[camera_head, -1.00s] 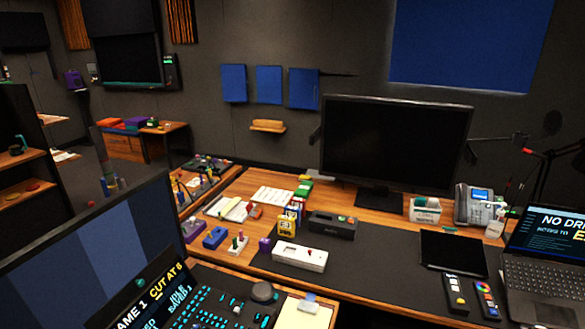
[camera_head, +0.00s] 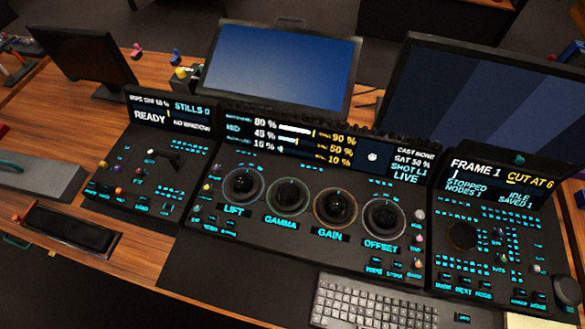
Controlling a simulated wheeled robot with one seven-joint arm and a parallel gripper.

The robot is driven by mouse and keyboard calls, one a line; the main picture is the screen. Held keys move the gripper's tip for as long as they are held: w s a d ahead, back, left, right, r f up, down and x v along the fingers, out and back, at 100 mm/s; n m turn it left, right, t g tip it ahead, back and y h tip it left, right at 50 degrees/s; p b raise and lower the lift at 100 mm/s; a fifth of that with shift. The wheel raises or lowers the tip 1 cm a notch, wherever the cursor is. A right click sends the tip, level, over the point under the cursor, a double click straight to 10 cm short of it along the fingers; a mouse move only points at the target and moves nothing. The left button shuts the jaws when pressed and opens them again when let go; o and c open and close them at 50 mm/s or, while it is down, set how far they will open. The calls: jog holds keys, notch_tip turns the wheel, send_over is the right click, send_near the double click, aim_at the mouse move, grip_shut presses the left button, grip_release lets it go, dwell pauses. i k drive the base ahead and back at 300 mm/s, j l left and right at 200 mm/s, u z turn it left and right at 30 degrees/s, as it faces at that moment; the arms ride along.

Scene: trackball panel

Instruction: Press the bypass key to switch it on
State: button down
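The trackball panel (camera_head: 268,250) is a dark console in the middle of the camera_head view. It carries four black balls in rings, labelled LIFT (camera_head: 243,184), GAMMA (camera_head: 287,196), GAIN (camera_head: 335,206) and OFFSET (camera_head: 384,219). Small dark keys with cyan labels sit at its lower left (camera_head: 213,221) and lower right (camera_head: 395,266). The labels are too small to read surely, so I cannot tell which key is the bypass key or whether it is lit. My gripper is not in view.
A left panel (camera_head: 105,172) reads READY. A right panel (camera_head: 478,245) reads FRAME 1. Monitors stand behind (camera_head: 283,65). A keyboard (camera_head: 375,302) lies in front of the trackball panel, and a dark tray (camera_head: 70,228) at the left. The wooden desk (camera_head: 150,245) shows bare patches.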

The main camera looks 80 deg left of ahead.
aim_at(232, 224)
jog(key=u, duration=1.5)
jog(key=k+j+u, duration=0.1)
jog(key=k+j, duration=0.45)
jog(key=k, duration=0.05)
